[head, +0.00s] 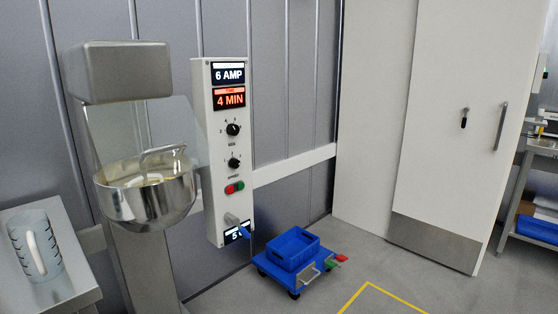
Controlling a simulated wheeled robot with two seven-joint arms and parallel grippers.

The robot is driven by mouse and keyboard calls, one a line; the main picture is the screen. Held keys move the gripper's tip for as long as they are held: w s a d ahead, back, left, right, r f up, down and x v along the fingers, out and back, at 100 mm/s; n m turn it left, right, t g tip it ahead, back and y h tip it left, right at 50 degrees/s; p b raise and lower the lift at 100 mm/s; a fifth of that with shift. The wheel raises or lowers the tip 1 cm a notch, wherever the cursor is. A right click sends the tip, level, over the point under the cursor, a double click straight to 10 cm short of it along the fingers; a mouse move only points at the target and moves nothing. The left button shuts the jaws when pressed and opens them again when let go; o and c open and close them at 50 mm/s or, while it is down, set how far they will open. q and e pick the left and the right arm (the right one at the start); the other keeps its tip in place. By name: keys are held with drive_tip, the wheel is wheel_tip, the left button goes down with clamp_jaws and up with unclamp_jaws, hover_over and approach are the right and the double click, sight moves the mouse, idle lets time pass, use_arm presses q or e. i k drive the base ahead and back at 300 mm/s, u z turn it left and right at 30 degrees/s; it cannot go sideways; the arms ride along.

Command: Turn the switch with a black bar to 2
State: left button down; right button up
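A tall white control panel (206,150) stands beside the mixer. It carries two dark rotary switches, an upper one (233,129) and a lower one (234,163), with small marks around them. Both are too small for me to tell which has the black bar or read its setting exactly. Above them are a white-lettered display (229,74) reading "6 AMP" and a red-lettered display (229,98) reading "4 MIN". Below are a red button (229,189) and a green button (240,186). Neither of my grippers is in view.
A steel mixer with a bowl (150,203) stands left of the panel. A clear jug (35,250) is on a steel table at the lower left. A blue crate (293,249) on a low wheeled base stands right of the panel. Floor is open at the lower right.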

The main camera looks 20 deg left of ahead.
sight(235, 163)
drive_tip(key=u, duration=0.3)
drive_tip(key=i, duration=0.85)
drive_tip(key=u, duration=0.65)
